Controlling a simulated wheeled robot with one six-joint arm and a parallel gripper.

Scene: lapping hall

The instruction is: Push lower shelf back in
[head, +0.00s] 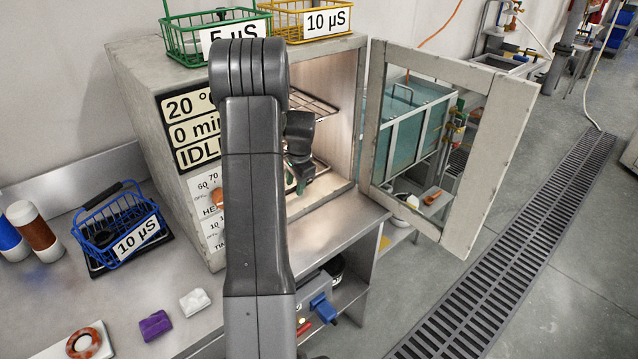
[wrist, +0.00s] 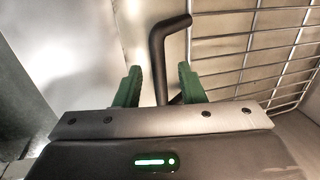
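The grey cabinet (head: 138,110) stands open, with wire shelves inside. The upper shelf (head: 314,103) shows behind my arm. A small part of the lower shelf (head: 321,166) shows beside my gripper; my arm hides the rest. My gripper (head: 298,187) is inside the cabinet opening, low down. In the wrist view its green fingers (wrist: 160,82) are apart. A black bent rod (wrist: 158,62) runs down between or just beyond them, with gaps on both sides. A wire shelf (wrist: 232,38) fills the upper right there; I cannot tell which one.
The cabinet door (head: 505,125) is swung open to the right; tanks show through its window. Green (head: 188,42) and yellow (head: 284,18) baskets stand on top. A blue basket (head: 95,231), purple block (head: 155,325) and white block (head: 194,302) are on the bench left.

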